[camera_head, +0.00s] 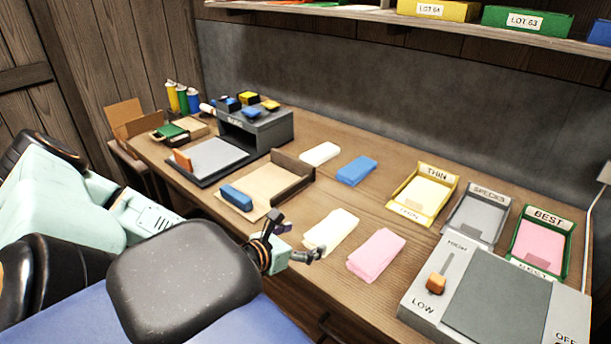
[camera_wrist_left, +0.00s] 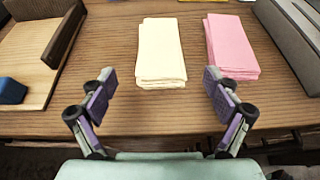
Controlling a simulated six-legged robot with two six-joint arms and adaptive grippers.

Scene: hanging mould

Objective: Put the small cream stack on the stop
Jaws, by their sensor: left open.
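The small cream stack (camera_head: 331,231) lies flat on the bench, left of a pink stack (camera_head: 376,254). In the left wrist view the cream stack (camera_wrist_left: 161,52) is ahead of my left gripper (camera_wrist_left: 160,82), centred between its spread fingers. My left gripper (camera_head: 297,240) is open and empty at the bench's front edge, close to the cream stack but not around it. The stop looks to be the wooden board with raised dark edges (camera_head: 294,176), left of the cream stack; a blue block (camera_head: 236,198) rests on its front left part. My right gripper is not in view.
A white stack (camera_head: 320,153) and a blue stack (camera_head: 356,170) lie behind. Yellow (camera_head: 423,190), grey (camera_head: 475,215) and green (camera_head: 541,240) trays stand right. A control box (camera_head: 497,300) fills the front right. Bare bench separates the board and cream stack.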

